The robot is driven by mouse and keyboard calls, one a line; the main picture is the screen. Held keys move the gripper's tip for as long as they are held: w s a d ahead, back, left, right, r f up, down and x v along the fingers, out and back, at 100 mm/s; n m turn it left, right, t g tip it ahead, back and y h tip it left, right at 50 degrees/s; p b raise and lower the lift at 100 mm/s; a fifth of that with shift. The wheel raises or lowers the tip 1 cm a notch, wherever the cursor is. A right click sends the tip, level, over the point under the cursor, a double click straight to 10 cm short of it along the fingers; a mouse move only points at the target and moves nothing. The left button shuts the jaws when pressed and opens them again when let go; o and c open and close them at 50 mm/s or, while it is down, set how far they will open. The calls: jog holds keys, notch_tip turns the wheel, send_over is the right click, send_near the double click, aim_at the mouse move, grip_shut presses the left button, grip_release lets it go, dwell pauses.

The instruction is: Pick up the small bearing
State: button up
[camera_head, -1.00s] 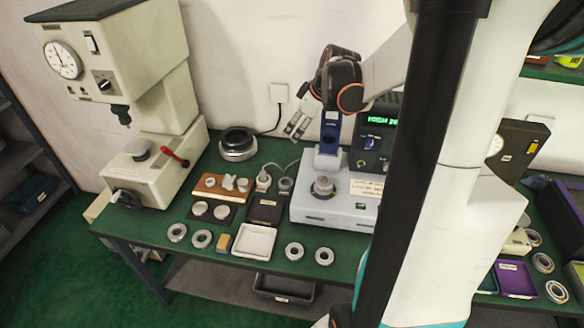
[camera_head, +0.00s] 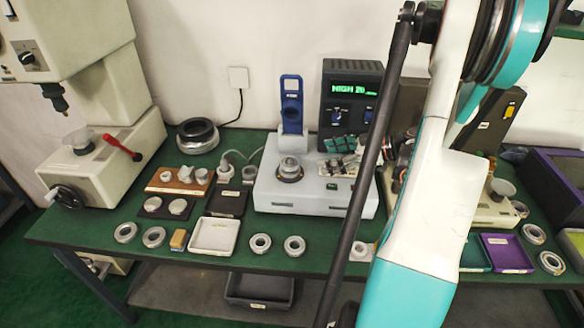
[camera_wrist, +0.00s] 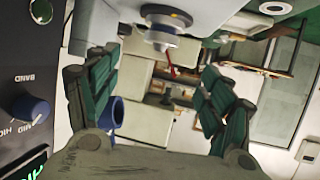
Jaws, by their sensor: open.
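Several metal bearing rings lie along the front of the green table, including ones at the left (camera_head: 125,232), in the middle (camera_head: 260,243) and near my arm (camera_head: 362,250). I cannot tell which bearing is the small one. My gripper (camera_head: 328,155) is beside the seated bearing, to its right, apart from it. In the wrist view its green fingers (camera_wrist: 155,70) are spread with nothing between them.
A blue upright bracket (camera_head: 291,100) and dark display box (camera_head: 350,100) stand behind the tester. A press (camera_head: 105,150) stands far left; a purple tray (camera_head: 507,253) lies right.

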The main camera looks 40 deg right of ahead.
aim_at(293, 161)
jog(key=b+x, duration=0.1)
jog(key=x, duration=0.5)
jog(key=shift+b+x, duration=1.25)
jog(key=shift+x, duration=1.45)
jog(key=shift+s, duration=0.1)
jog(key=shift+c, duration=0.6)
jog(key=c, duration=1.2)
